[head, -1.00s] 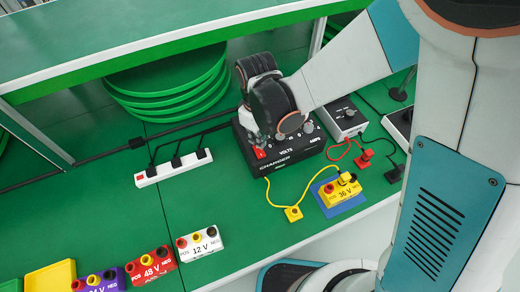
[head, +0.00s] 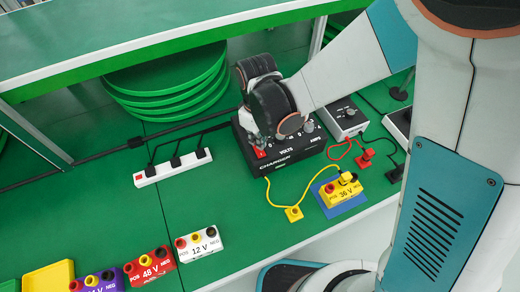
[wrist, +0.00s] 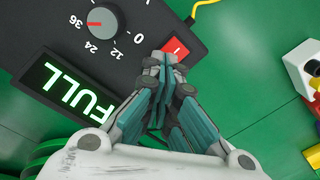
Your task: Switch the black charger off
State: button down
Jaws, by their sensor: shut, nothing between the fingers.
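The black charger (head: 285,165) stands on the green bench in the head view, partly hidden behind my arm. In the wrist view the charger (wrist: 135,15) shows a dial (wrist: 98,24) marked 0, 12, 24 and 36, a lit display (wrist: 78,92) reading FULL, and a red rocker switch (wrist: 176,48). My gripper (wrist: 163,60) is shut and empty, its fingertips right at the near edge of the red switch; I cannot tell whether they touch it. The switch (head: 260,153) also shows as a red patch in the head view.
A white power strip (head: 173,168) lies left. White 12 V (head: 199,243) and red 48 V (head: 150,267) batteries stand at the front.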

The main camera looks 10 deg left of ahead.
jog(key=shift+f+b, duration=0.5)
jog(key=shift+f, duration=0.1)
jog(key=shift+r, duration=0.1)
dwell(0.3)
jog(key=shift+r+p, duration=2.4)
jog(key=shift+r, duration=1.05)
